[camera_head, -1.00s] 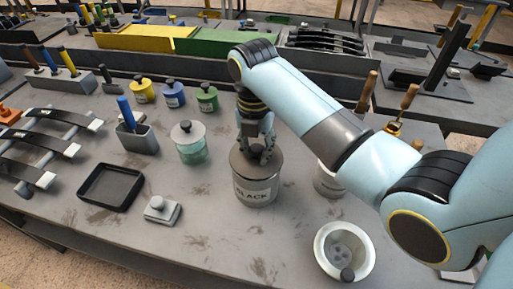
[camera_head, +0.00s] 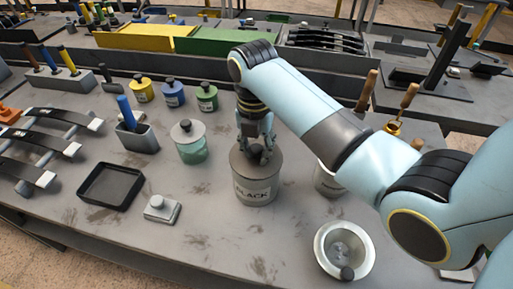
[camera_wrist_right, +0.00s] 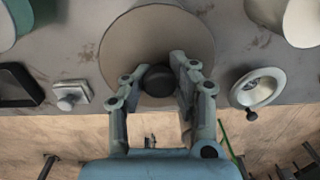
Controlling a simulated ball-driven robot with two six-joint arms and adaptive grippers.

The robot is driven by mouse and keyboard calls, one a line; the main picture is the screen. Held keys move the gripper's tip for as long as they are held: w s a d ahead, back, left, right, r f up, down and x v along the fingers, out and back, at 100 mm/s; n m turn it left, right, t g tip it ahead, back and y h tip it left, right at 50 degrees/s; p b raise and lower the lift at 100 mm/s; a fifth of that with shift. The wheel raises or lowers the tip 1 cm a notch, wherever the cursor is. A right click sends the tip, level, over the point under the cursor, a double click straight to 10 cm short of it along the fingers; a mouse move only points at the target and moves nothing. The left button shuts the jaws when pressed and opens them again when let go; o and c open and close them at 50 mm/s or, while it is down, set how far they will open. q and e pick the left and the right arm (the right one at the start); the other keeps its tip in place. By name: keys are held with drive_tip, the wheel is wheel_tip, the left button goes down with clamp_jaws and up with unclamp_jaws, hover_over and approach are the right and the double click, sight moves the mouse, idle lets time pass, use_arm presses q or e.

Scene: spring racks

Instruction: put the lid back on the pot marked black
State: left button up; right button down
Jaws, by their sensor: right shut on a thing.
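The pot marked BLACK (camera_head: 256,191) stands on the workbench, a grey can with a dark label. Its flat grey-brown lid (camera_head: 240,164) lies level over the pot's mouth, and I see no clear gap between them. The lid also shows as a wide disc in the right wrist view (camera_wrist_right: 130,47). My right gripper (camera_head: 259,154) is above the lid, pointing down. In the right wrist view its fingers (camera_wrist_right: 158,85) are shut on the lid's dark round knob (camera_wrist_right: 158,74). The lid's far edge is partly hidden by the gripper. My left gripper is not in view.
A pale bowl (camera_head: 327,262) stands front right, and another labelled pot (camera_head: 328,182) is partly behind my right arm. Yellow, blue and green pots (camera_head: 207,101) stand behind.

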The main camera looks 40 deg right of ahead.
drive_tip(key=shift+c, duration=2.4)
unclamp_jaws()
drive_tip(key=shift+r, duration=3.55)
drive_tip(key=shift+c, duration=0.3)
clamp_jaws()
